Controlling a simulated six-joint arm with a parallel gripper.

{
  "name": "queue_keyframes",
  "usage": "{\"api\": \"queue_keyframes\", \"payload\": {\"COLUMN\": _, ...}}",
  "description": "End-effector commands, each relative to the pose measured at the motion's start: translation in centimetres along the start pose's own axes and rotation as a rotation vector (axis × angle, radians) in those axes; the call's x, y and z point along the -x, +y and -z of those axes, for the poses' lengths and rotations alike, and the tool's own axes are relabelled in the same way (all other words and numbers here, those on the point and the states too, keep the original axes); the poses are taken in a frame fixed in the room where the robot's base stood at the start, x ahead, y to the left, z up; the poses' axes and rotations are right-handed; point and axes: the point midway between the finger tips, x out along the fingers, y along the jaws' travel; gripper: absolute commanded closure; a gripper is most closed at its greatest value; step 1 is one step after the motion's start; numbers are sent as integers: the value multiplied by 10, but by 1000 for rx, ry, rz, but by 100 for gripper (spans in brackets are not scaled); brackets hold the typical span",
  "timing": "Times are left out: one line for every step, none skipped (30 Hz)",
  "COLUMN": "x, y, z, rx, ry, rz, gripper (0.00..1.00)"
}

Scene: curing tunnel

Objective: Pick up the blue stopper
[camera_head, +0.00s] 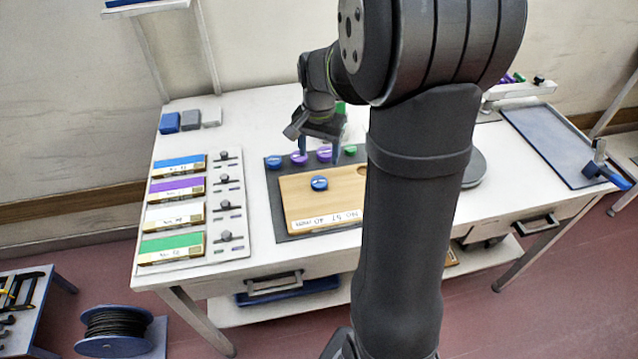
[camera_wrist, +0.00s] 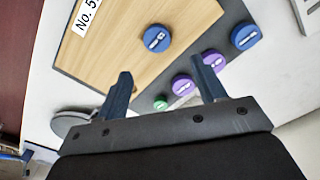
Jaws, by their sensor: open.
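One blue stopper (camera_head: 319,183) rests on the wooden board (camera_head: 345,205); it also shows in the wrist view (camera_wrist: 157,38). A second blue stopper (camera_head: 274,162) sits on the dark mat (camera_head: 285,215) beyond the board, at the left end of a row; the wrist view shows it at the right (camera_wrist: 245,36). My gripper (camera_head: 320,150) is open and empty, above the row along the board's far edge. In the wrist view my gripper (camera_wrist: 162,72) points towards the board, with the board's blue stopper ahead of its fingertips.
Two purple stoppers (camera_head: 299,158) (camera_head: 324,154) and a green one (camera_head: 350,151) share the row. Labelled colour boxes (camera_head: 178,190) stand at left, small blocks (camera_head: 190,121) behind them. A blue-grey tray (camera_head: 555,145) lies at right. My arm hides part of the table.

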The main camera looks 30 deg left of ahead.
Motion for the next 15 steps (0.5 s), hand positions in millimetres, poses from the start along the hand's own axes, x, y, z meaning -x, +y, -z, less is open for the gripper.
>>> {"api": "queue_keyframes", "payload": {"x": -10, "y": 0, "z": -1, "rx": 0, "ry": -3, "rz": -2, "gripper": 36}}
{"api": "queue_keyframes", "payload": {"x": -16, "y": 0, "z": -1, "rx": 0, "ry": -3, "rz": -2, "gripper": 36}}
{"api": "queue_keyframes", "payload": {"x": -22, "y": 0, "z": -1, "rx": 1, "ry": -3, "rz": -2, "gripper": 36}}
{"api": "queue_keyframes", "payload": {"x": -25, "y": 0, "z": -1, "rx": 1, "ry": -3, "rz": -2, "gripper": 36}}
{"api": "queue_keyframes", "payload": {"x": -28, "y": 0, "z": 0, "rx": 1, "ry": -1, "rz": -1, "gripper": 36}}
{"api": "queue_keyframes", "payload": {"x": -31, "y": 0, "z": 0, "rx": 1, "ry": -1, "rz": 0, "gripper": 36}}
{"api": "queue_keyframes", "payload": {"x": -33, "y": 0, "z": 0, "rx": 1, "ry": 0, "rz": 0, "gripper": 36}}
{"api": "queue_keyframes", "payload": {"x": -34, "y": 0, "z": 0, "rx": 1, "ry": 0, "rz": 0, "gripper": 36}}
{"api": "queue_keyframes", "payload": {"x": -36, "y": 0, "z": 0, "rx": 1, "ry": 0, "rz": 0, "gripper": 36}}
{"api": "queue_keyframes", "payload": {"x": -38, "y": 0, "z": -1, "rx": 1, "ry": 0, "rz": 0, "gripper": 36}}
{"api": "queue_keyframes", "payload": {"x": -40, "y": 1, "z": -1, "rx": 1, "ry": 0, "rz": 0, "gripper": 36}}
{"api": "queue_keyframes", "payload": {"x": -45, "y": 1, "z": -3, "rx": 1, "ry": -2, "rz": -1, "gripper": 36}}
{"api": "queue_keyframes", "payload": {"x": -49, "y": 2, "z": -4, "rx": 1, "ry": -3, "rz": -2, "gripper": 36}}
{"api": "queue_keyframes", "payload": {"x": -54, "y": 2, "z": -5, "rx": 1, "ry": -2, "rz": -2, "gripper": 36}}
{"api": "queue_keyframes", "payload": {"x": -60, "y": 3, "z": -6, "rx": 1, "ry": -3, "rz": -2, "gripper": 36}}
